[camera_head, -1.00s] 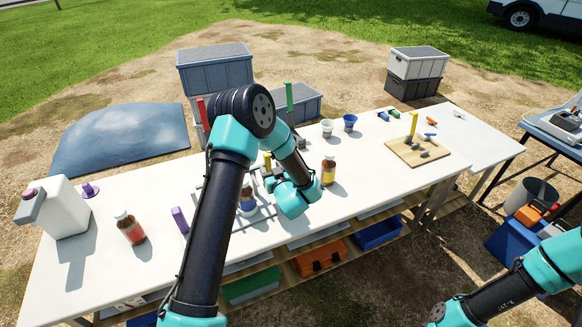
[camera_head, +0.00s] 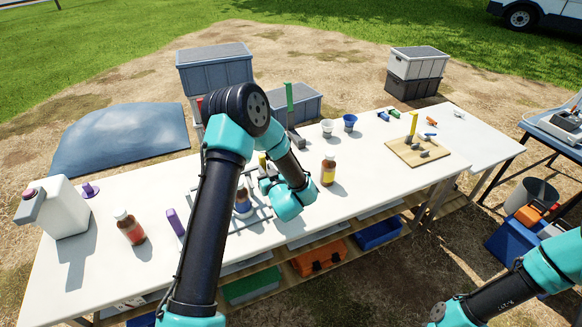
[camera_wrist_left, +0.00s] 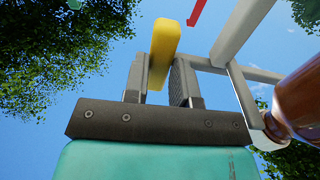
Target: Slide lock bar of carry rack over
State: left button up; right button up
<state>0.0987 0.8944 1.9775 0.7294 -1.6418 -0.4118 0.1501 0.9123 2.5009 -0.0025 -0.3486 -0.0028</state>
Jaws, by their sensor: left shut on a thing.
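The carry rack (camera_head: 261,216) is a grey frame on the white table, largely behind my left arm in the head view. A brown bottle (camera_head: 243,207) stands in it. In the left wrist view, grey rack bars (camera_wrist_left: 242,32) and a brown bottle (camera_wrist_left: 300,100) show at the right. A yellow upright handle (camera_wrist_left: 164,42), which appears to belong to the lock bar, sits between the fingers of my left gripper (camera_wrist_left: 160,80), shut on it. The handle's tip also shows in the head view (camera_head: 262,160). The lock bar itself is hidden. My right gripper is out of view.
An amber bottle (camera_head: 328,170) stands close right of the left gripper. Two cups (camera_head: 350,122) and a wooden board (camera_head: 402,153) are to the right.

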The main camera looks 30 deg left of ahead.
aim_at(255, 170)
pick_arm(q)
jog(key=shift+s, duration=0.1)
jog(key=shift+s+a, duration=0.55)
jog(key=shift+s, duration=0.1)
jog(key=shift+s+a, duration=0.45)
jog(key=shift+s, duration=0.2)
jog(key=o, duration=1)
jog(key=v, duration=1.7)
jog(key=shift+d, duration=0.2)
jog(key=shift+s, duration=0.1)
